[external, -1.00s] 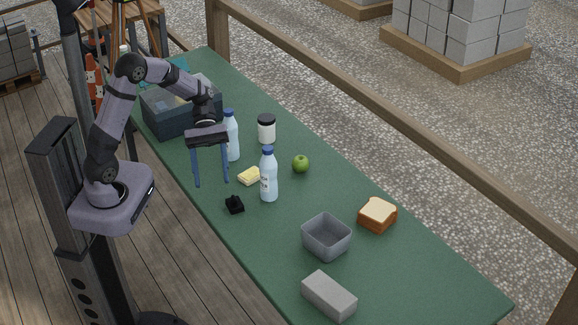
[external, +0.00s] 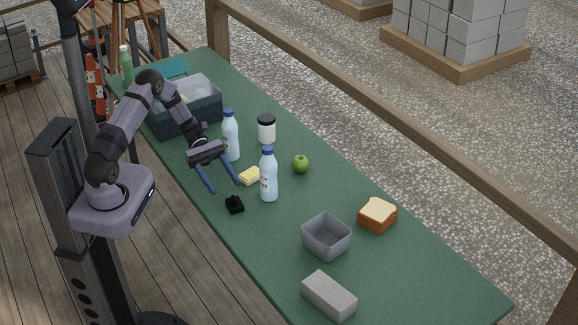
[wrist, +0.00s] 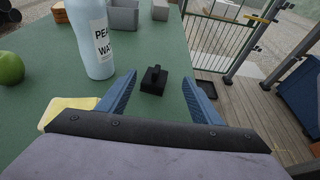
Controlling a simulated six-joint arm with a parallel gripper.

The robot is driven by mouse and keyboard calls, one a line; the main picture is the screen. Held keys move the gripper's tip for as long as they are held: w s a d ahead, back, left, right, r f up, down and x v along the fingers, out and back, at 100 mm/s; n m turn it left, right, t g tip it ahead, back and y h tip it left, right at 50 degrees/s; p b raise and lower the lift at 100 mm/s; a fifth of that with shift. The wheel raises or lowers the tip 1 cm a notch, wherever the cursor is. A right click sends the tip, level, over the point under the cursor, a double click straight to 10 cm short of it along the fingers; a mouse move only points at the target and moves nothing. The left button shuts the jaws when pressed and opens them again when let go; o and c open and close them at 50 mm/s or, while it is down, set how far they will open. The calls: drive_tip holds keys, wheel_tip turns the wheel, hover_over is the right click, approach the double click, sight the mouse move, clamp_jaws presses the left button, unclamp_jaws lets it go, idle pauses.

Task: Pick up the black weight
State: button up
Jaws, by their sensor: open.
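The black weight (external: 234,204) is a small dark block with a raised grip on top. It stands on the green table near its left edge. My gripper (external: 225,188) is open and empty, tilted, with its two blue fingers pointing down toward the weight, above and behind it. In the wrist view the weight (wrist: 154,80) shows whole, just beyond and between the open fingertips (wrist: 163,88), with no finger touching it.
A yellow block (external: 249,176) and a water bottle (external: 269,175) stand close to the right of the weight. A second bottle (external: 230,135) stands behind. A grey bin (external: 326,243) and a grey brick (external: 329,296) are farther along the green table (external: 430,290).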

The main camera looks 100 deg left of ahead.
sight(233, 197)
drive_tip(key=shift+p+x, duration=1.4)
drive_tip(key=shift+x, duration=1.9)
drive_tip(key=shift+w+d+f, duration=0.15)
drive_tip(key=shift+w+f, duration=0.1)
drive_tip(key=shift+w, duration=0.1)
drive_tip(key=c, duration=1.4)
drive_tip(key=shift+r, duration=0.1)
drive_tip(key=shift+c, duration=0.2)
drive_tip(key=shift+r, duration=0.15)
drive_tip(key=shift+r+b, duration=0.7)
drive_tip(key=shift+r, duration=4.15)
